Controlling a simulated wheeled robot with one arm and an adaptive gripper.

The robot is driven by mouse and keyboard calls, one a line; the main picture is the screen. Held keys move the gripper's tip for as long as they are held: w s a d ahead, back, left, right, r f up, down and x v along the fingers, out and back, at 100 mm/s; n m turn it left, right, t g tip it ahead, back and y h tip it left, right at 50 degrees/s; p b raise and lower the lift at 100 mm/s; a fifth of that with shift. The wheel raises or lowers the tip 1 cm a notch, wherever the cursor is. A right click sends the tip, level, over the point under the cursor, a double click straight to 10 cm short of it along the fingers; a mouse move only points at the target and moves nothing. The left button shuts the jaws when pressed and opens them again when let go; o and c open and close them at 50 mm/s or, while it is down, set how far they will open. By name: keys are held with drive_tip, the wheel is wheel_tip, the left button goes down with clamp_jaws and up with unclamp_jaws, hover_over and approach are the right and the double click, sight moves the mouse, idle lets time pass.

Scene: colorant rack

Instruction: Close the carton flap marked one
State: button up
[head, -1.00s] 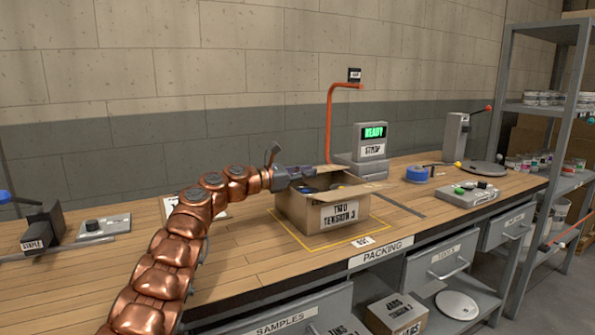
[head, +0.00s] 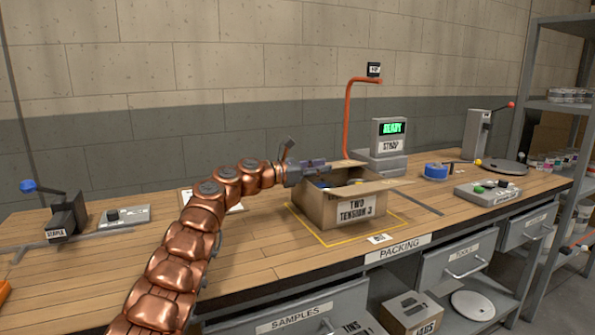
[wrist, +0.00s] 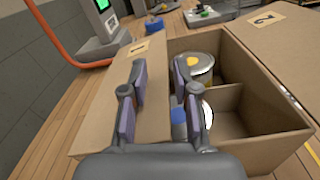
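The open cardboard carton (head: 322,208) stands on the bench, its front reading TWO TENSION 3. In the wrist view, one raised or outspread flap (wrist: 105,118) lies along the carton's left side, with a small tan label (wrist: 138,48) whose mark is too small to read surely. Another flap (wrist: 290,40) on the right bears a label like a 2. A tin (wrist: 198,70) and a blue-topped item (wrist: 180,122) sit inside divided compartments. My gripper (head: 322,166) is at the carton's back left rim. In the wrist view its fingers (wrist: 160,85) are apart and empty, over the left flap's inner edge.
An orange-red post (head: 348,120) and the READY strap unit (head: 389,138) stand behind the carton. A blue tape roll (head: 436,171) and button box (head: 487,193) lie to the right. A stapler (head: 66,216) is at far left. The bench front is mostly clear.

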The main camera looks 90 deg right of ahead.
drive_tip(key=v, duration=1.1)
drive_tip(key=shift+w, duration=0.1)
